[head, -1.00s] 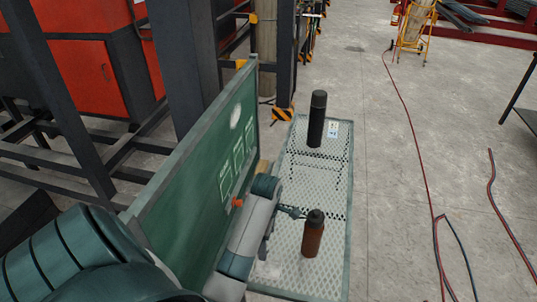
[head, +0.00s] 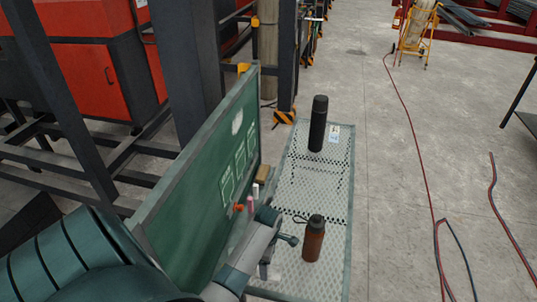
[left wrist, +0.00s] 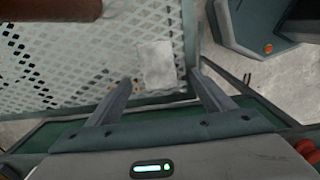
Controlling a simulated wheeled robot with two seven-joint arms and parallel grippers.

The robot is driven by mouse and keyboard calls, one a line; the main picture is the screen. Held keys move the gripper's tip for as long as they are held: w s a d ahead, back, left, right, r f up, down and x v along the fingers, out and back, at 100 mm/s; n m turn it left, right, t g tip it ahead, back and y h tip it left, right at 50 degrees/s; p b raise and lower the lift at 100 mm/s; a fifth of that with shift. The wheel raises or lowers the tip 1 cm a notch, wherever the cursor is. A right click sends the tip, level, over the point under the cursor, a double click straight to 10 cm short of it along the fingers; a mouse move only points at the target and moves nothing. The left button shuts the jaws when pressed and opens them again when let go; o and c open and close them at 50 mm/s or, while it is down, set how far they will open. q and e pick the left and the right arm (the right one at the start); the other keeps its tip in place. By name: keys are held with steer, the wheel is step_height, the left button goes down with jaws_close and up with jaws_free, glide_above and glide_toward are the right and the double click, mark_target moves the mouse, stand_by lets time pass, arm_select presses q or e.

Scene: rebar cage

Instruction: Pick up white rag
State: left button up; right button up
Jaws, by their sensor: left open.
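A pale white-grey flat patch that looks like the white rag (left wrist: 155,64) lies on the mesh shelf in the left wrist view. My left gripper (left wrist: 161,82) is open, its two fingers pointing toward the rag, with the rag's near edge between the fingertips in the picture. I cannot tell how high the gripper is above it. My right gripper is not in view.
A brown bottle (head: 314,240) stands on the shelf just right of my left arm. A black bottle (head: 318,124) stands farther back. A green board (head: 205,170) rises along the shelf's left side, with a pink marker (head: 250,204) near its foot. The shelf's middle is clear.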

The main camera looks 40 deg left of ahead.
arm_select(q)
steer(key=shift+f, duration=0.75)
steer(key=shift+f, duration=0.1)
steer(key=shift+w+f+p, duration=0.15)
steer(key=shift+f+p, duration=0.5)
steer(key=shift+f, duration=1.85)
steer(key=c, duration=1.1)
